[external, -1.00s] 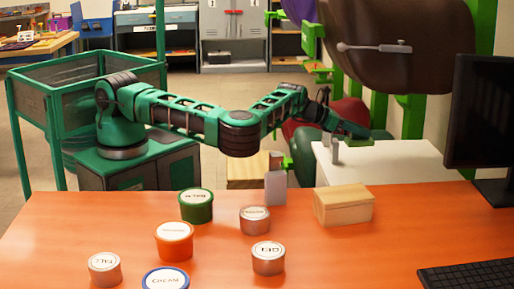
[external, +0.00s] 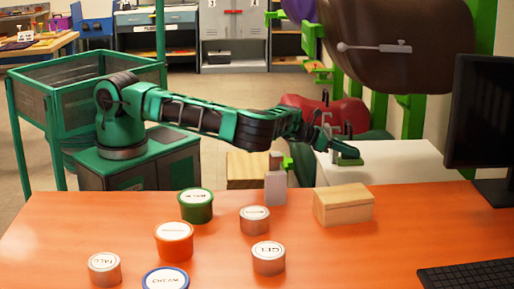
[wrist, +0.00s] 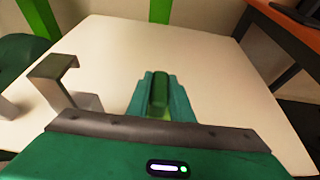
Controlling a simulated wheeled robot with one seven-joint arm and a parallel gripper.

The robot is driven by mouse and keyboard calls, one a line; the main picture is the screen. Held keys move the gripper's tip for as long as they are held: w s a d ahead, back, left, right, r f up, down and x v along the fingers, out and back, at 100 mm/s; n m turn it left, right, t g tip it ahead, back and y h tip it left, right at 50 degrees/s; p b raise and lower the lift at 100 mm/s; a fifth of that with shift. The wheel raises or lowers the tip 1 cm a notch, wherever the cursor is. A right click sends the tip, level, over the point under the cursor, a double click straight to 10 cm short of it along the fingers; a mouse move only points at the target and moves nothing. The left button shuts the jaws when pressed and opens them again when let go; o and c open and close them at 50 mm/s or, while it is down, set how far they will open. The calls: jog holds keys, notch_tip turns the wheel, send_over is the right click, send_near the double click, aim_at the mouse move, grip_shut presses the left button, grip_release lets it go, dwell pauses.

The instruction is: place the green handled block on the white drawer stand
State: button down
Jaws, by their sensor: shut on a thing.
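The green handled block (wrist: 159,92) is between the two fingers of my gripper (wrist: 160,100) in the wrist view; only its green top part shows clearly. In the external view my gripper (external: 343,148) is low over the near left part of the white drawer stand (external: 405,163), with the block (external: 348,160) at its tip. I cannot tell whether the block touches the top. The stand's pale top (wrist: 215,60) fills most of the wrist view, and the block's underside is hidden.
A grey hooked piece (wrist: 55,75) stands left of my gripper in the wrist view. The stand's far top is clear. An orange table (external: 110,225) in front holds several labelled tubs and a wooden box (external: 343,205). A monitor (external: 485,110) is at the right.

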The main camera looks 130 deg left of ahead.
aim_at(349, 159)
jog(key=shift+f, duration=1.75)
jog(key=c, duration=1.6)
grip_release()
jog(key=shift+o, duration=0.2)
jog(key=shift+v, duration=3.75)
